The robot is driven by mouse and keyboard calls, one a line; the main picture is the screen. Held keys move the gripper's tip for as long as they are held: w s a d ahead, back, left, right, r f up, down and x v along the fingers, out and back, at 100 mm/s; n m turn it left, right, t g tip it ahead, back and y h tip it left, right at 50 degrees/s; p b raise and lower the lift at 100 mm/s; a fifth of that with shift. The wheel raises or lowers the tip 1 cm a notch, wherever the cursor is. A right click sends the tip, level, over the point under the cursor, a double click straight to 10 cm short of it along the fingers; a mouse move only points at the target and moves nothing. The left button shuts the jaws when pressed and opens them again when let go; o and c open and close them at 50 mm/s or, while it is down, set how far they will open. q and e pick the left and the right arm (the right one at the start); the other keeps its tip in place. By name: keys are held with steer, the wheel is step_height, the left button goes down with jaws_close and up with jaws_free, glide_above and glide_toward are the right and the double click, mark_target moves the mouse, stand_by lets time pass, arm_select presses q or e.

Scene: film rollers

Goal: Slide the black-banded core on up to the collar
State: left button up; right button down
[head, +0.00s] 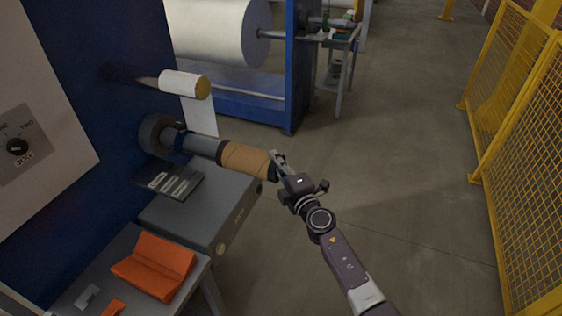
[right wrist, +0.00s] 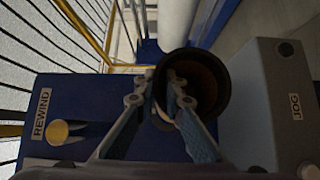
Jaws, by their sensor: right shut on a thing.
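A bare length of shaft shows between the core and the grey collar (head: 155,136) by the blue panel. My right gripper (head: 277,160) is shut on the core's outer end, at its rim. In the right wrist view the core (right wrist: 224,85) is seen end-on, dark-rimmed, with the fingers (right wrist: 172,88) at its left edge. My left gripper is not in view.
Above the shaft is a roller with white film (head: 180,83). Below stands a grey box (head: 215,215); an orange tray (head: 155,265) lies on a bench at lower left. A yellow mesh fence (head: 515,120) stands at right. The floor between is clear.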

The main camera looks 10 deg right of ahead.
mark_target(266, 162)
steer(key=shift+w+a, duration=0.2)
steer(key=shift+a, duration=0.05)
steer(key=shift+w+a, duration=0.65)
steer(key=shift+a, duration=0.35)
steer(key=shift+w+a+r, duration=0.15)
steer(key=shift+a, duration=0.15)
steer(key=c, duration=1.9)
jaws_free()
steer(key=shift+a+r, duration=0.1)
steer(key=shift+r, duration=0.05)
steer(key=shift+c, duration=0.2)
steer(key=shift+f, duration=0.2)
steer(key=shift+a, duration=0.1)
